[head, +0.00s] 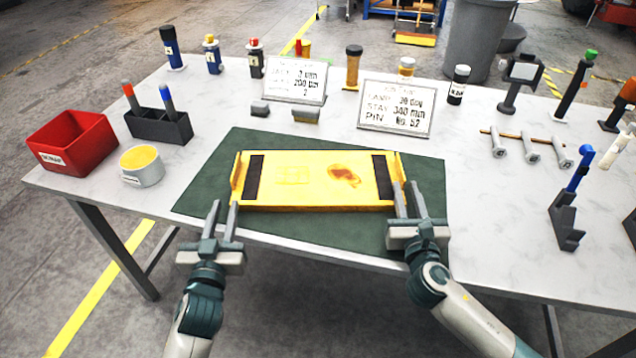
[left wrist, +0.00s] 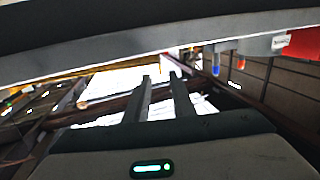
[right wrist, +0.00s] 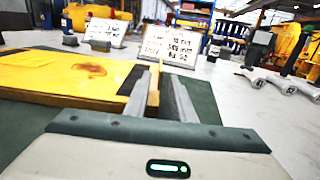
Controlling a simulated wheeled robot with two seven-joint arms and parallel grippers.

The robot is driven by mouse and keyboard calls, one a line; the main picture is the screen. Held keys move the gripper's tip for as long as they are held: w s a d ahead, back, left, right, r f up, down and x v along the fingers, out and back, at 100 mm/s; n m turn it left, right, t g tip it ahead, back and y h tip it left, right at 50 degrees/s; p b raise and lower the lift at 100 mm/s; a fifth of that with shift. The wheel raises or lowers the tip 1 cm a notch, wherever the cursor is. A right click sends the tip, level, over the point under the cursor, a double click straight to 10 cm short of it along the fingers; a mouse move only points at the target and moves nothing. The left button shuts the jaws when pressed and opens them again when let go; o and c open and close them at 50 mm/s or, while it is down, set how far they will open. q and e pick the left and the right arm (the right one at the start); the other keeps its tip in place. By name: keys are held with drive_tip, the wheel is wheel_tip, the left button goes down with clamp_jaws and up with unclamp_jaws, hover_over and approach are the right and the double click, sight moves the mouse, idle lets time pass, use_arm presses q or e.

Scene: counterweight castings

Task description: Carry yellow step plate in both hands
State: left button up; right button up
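The yellow step plate (head: 315,182) lies flat on a green mat (head: 205,190), with a raised flange at each end and dark strips beside them. My left gripper (head: 225,205) is at the near left corner of the plate, fingers apart. In the left wrist view its fingers (left wrist: 162,82) are spread with no plate visible between them. My right gripper (head: 408,190) is at the right end, fingers apart. In the right wrist view its fingers (right wrist: 163,80) stand on either side of the right flange (right wrist: 153,92); whether they touch it is unclear.
Two signs (head: 297,80) (head: 396,105) and small grey blocks (head: 306,115) stand behind the mat. A red bin (head: 72,142), a yellow-filled cup (head: 141,166) and a marker holder (head: 160,127) are left. A blue-handled tool on a dark stand (head: 568,210) is right.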

drive_tip(key=s, duration=0.6)
use_arm(q)
drive_tip(key=shift+s, duration=0.15)
use_arm(e)
drive_tip(key=shift+s, duration=0.2)
idle(0.3)
